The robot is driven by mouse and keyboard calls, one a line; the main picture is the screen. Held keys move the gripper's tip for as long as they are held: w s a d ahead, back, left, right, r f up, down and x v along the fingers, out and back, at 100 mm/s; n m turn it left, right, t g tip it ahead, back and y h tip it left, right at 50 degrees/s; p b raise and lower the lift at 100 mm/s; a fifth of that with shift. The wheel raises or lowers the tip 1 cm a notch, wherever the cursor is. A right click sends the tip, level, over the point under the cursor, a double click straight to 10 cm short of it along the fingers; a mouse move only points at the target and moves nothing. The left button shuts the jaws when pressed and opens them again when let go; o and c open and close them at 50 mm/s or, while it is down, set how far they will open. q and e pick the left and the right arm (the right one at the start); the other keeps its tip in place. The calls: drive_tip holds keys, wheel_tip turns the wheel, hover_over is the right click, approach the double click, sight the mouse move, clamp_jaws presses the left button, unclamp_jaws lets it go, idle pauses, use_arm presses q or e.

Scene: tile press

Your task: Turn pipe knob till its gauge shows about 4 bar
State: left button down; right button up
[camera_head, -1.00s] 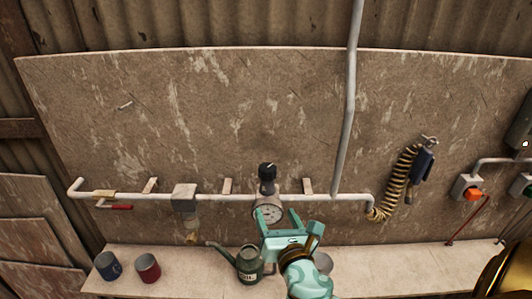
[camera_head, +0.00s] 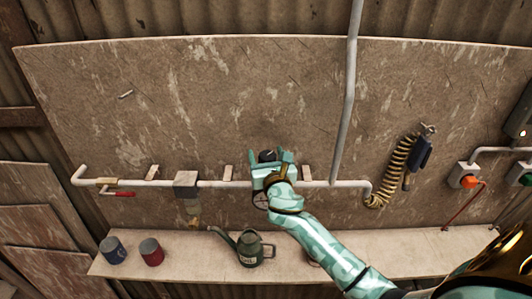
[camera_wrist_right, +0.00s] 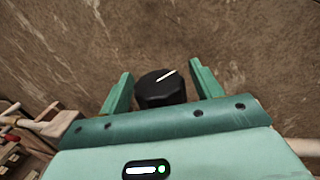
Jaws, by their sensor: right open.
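The black pipe knob (camera_head: 267,156) sits above the white pipe (camera_head: 228,184) on the wall board. In the right wrist view the knob (camera_wrist_right: 160,88) has a white mark pointing to the upper right. My right gripper (camera_head: 269,157) is open, with one finger on each side of the knob and a gap visible at the right finger. The gauge (camera_head: 260,200) below is mostly hidden behind my gripper, and its reading cannot be made out. My left gripper is not in view.
A green watering can (camera_head: 250,249), a blue cup (camera_head: 113,250) and a red cup (camera_head: 151,252) stand on the shelf (camera_head: 200,260). A coiled hose (camera_head: 400,172) hangs to the right. A red-handled valve (camera_head: 122,194) is on the pipe's left.

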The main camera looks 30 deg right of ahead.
drive_tip(key=shift+w+d, duration=0.1)
drive_tip(key=shift+w, duration=0.25)
drive_tip(key=c, duration=1)
drive_tip(key=shift+m+h, duration=0.3)
drive_tip(key=shift+h, duration=0.2)
